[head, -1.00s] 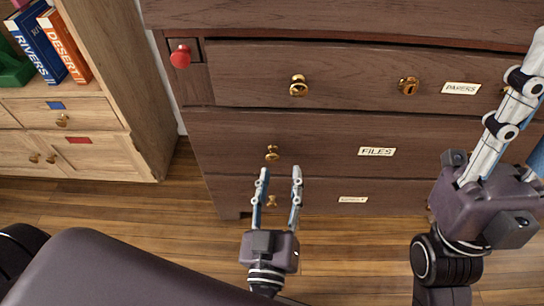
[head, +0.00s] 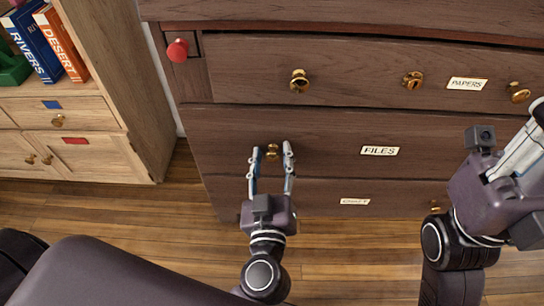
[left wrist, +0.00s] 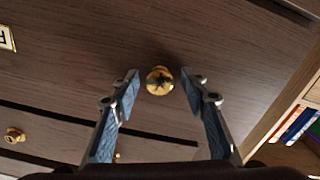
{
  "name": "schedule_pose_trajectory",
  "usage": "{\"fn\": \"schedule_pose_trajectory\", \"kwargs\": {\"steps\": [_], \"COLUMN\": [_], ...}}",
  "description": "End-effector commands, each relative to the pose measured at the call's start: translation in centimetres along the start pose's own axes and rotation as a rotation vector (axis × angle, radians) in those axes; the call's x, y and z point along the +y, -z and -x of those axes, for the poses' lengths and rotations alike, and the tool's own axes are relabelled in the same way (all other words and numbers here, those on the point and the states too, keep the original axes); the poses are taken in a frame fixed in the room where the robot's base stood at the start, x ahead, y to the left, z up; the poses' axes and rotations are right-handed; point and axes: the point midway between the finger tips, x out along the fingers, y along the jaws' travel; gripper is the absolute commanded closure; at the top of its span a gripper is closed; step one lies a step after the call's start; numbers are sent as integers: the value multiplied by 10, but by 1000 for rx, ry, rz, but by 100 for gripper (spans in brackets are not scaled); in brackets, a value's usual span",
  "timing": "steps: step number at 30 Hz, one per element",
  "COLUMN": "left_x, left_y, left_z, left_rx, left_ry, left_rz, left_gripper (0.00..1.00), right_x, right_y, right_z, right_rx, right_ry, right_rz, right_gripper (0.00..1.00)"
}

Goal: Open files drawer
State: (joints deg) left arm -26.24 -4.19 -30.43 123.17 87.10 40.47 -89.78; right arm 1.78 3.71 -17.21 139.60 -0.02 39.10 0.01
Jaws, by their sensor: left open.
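The files drawer (head: 330,146) is the middle drawer of a dark wooden dresser. It is closed and bears a white FILES label (head: 379,151). Its left brass knob (head: 272,151) shows between the fingertips of my left gripper (head: 271,153). In the left wrist view the same knob (left wrist: 159,80) sits between the two open blue-padded fingers (left wrist: 160,88), with a gap on each side. My right gripper (head: 520,150) is at the right edge in front of the dresser; its fingertips are cut off by the frame.
The PAPERS drawer (head: 350,75) is above, with brass knobs and a keyhole plate. A lower drawer (head: 310,197) is below, its label partly legible. A red knob (head: 177,50) is at the upper left. A wooden bookcase (head: 120,80) stands to the left. Wood floor (head: 120,215) lies in front.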

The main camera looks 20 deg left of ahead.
Motion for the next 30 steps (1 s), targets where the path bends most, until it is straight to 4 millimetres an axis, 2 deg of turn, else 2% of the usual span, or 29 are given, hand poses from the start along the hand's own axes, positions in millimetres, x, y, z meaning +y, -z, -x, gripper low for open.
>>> {"fn": "schedule_pose_trajectory", "kwargs": {"steps": [3,14,30], "left_x": [0,0,3], "left_y": [0,0,1], "left_z": [0,0,2], "left_rx": [0,0,-2], "left_ry": [0,0,0], "left_rz": [0,-1,-2], "left_gripper": [59,99,100], "right_x": [0,0,2], "right_y": [0,0,0], "right_z": [0,0,-4], "right_rx": [0,1,-8], "right_ry": [0,0,-8], "right_rz": [0,0,-2], "right_gripper": [72,72,72]}}
